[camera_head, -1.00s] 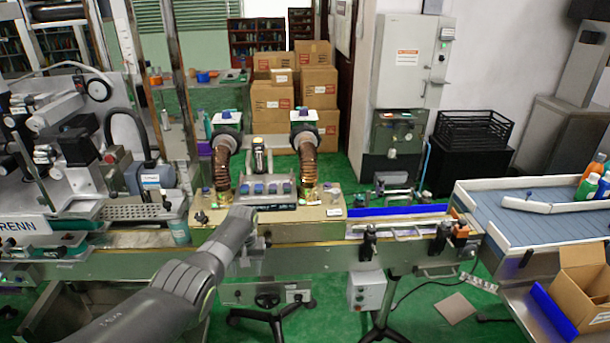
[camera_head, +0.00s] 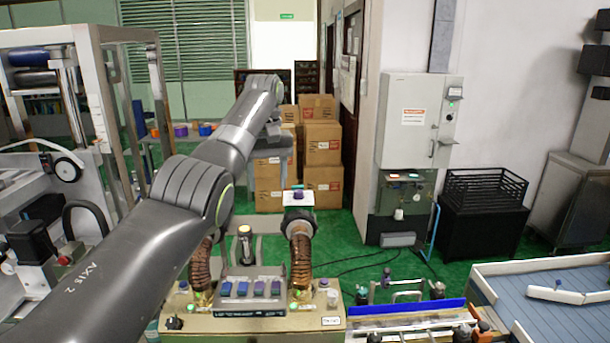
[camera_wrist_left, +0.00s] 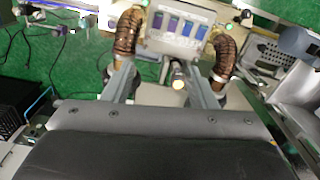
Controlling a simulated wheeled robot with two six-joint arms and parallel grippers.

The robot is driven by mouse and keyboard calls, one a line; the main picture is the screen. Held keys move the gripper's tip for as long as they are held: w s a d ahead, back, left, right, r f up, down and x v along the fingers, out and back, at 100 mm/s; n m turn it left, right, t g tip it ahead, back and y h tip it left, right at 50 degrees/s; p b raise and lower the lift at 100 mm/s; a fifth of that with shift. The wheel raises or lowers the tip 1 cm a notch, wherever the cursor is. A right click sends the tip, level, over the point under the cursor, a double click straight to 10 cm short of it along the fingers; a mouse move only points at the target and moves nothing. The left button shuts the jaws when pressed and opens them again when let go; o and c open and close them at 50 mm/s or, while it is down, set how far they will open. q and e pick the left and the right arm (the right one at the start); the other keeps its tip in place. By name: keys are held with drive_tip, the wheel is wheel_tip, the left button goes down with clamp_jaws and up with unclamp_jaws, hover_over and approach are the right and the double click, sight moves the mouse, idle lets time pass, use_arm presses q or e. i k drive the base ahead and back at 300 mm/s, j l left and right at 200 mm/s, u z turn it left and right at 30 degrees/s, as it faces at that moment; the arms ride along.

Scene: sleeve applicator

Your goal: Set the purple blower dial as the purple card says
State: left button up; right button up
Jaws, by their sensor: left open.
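A panel (camera_head: 250,305) with several blue and purple cards stands between the two hoses. The purple card (camera_head: 276,288) at its right end is too small to read. The panel also shows in the left wrist view (camera_wrist_left: 180,46). My right gripper is not in view.
My left arm crosses the head view and hides the left hose's top. A dark cylinder with a yellow top (camera_head: 245,243) stands behind the panel, close to my fingers. Cardboard boxes (camera_head: 322,145) are stacked behind. A grey-blue conveyor (camera_head: 560,300) lies at right.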

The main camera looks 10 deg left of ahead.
sight(299, 193)
drive_tip(key=i, duration=0.85)
drive_tip(key=j, duration=0.2)
